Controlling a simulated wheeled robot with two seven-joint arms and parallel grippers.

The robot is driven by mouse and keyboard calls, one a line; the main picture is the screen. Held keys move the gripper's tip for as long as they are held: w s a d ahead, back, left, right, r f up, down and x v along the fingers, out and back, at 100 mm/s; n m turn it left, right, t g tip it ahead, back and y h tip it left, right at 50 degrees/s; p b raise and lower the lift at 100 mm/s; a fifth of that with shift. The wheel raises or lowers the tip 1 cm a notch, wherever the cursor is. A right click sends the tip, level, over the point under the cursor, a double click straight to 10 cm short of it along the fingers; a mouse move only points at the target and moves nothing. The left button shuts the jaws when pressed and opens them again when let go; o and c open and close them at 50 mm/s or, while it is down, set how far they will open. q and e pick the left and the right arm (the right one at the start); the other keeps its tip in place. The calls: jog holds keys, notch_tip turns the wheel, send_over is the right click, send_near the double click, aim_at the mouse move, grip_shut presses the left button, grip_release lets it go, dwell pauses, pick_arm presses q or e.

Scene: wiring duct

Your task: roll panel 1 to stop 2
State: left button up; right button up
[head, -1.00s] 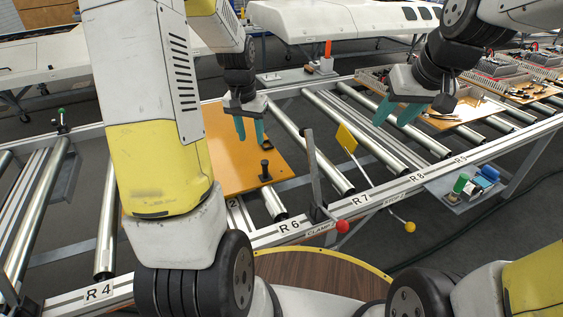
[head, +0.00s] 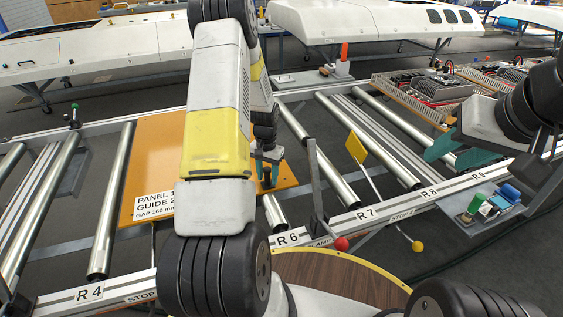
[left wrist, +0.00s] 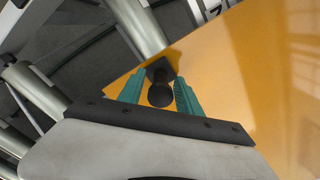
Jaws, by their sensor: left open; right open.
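Panel 1 (head: 155,165) is an orange board lying across the rollers between the R4 and R6 labels, partly hidden behind my left arm. Its black upright knob (left wrist: 160,92) stands near the panel edge in the left wrist view. My left gripper (head: 266,172) is open, its teal fingers on either side of the knob (left wrist: 160,97); contact cannot be told. Stop 2 has a yellow flag (head: 356,147) on a rod ending in a yellow ball (head: 417,246), by the STOP 2 label right of R7. My right gripper (head: 460,155) is open and empty above the rollers on the right.
A clamp lever (head: 316,185) with a red ball (head: 341,243) rises beside the R6 label, between the panel and stop 2. Bare rollers (head: 325,140) lie right of the panel. Trays of parts (head: 440,88) sit further right. A small shelf (head: 490,205) holds green and blue items.

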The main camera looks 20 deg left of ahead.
pick_arm(q)
jog(key=shift+f, duration=0.45)
grip_shut()
dwell(1.1)
